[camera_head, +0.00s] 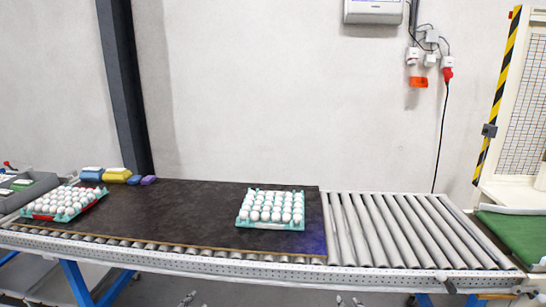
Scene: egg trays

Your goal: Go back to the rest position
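My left gripper (187,299) shows only its fingertips at the bottom edge, in front of the conveyor and below its front rail. My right gripper (349,300) shows the same way, further right at the bottom edge. Both look open, with small gaps between the tips, and nothing is seen in them. Both are apart from the egg trays. A teal tray (270,226) full of white eggs sits flat on the dark belt right of the middle. A second egg tray (64,217), teal and red, sits at the belt's left end.
The dark belt (180,218) is clear between the trays. Metal rollers (400,232) to the right are bare. Yellow (117,175), blue and purple items lie at the belt's back left. A grey bin (35,190) stands far left. A green surface (518,235) is far right.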

